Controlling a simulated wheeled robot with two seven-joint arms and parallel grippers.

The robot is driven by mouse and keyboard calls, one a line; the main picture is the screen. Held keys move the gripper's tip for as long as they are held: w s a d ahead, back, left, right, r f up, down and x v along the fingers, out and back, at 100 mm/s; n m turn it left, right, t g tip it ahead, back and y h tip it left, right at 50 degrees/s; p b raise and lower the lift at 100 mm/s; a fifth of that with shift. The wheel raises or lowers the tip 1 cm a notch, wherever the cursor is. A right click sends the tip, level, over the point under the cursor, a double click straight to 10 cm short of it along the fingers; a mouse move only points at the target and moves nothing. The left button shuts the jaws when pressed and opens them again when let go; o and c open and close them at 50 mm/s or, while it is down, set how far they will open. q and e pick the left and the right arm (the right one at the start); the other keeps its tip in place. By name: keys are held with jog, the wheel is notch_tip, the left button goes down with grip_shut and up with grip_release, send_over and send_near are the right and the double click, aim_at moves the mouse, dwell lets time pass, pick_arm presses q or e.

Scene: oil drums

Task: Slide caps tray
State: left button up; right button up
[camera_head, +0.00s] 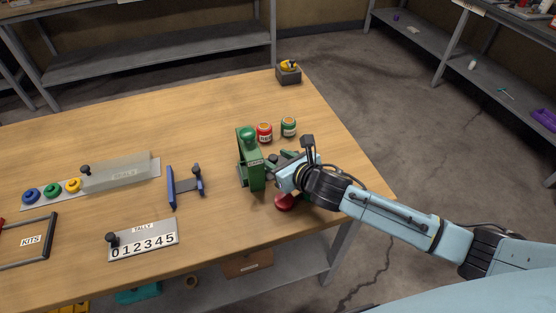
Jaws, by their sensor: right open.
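The caps tray (135,185) is a long, pale strip on the left side of the wooden table. A blue cap (31,195), a green cap (52,190) and a yellow cap (73,185) show in a row at its left end. A clear cover with a dark knob (125,172) stands over the rest of it; its label is too blurred to read. My right gripper (274,162) is open beside the green press (248,165), well to the right of the tray. The arm partly hides its fingers. My left gripper is out of view.
A red tin (265,132) and a green tin (289,127) stand behind my right gripper. A red knob (285,202) is under the arm. A blue stand (185,187), a tally counter (143,241) and a KITS frame (30,240) stand on the table. The back left is clear.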

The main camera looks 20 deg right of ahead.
jog(key=shift+w, duration=0.1)
jog(key=shift+c, duration=0.4)
grip_shut()
jog(key=d+p, duration=0.2)
jog(key=d, duration=0.9)
jog(key=shift+w+d+p, duration=0.2)
jog(key=shift+p, duration=0.1)
jog(key=shift+o, duration=0.4)
grip_release()
jog(key=shift+d, duration=0.1)
jog(key=shift+s, duration=0.1)
jog(key=v, duration=1.1)
jog(key=shift+s+d+r, duration=0.1)
jog(key=shift+s, duration=0.15)
jog(key=shift+v, duration=0.85)
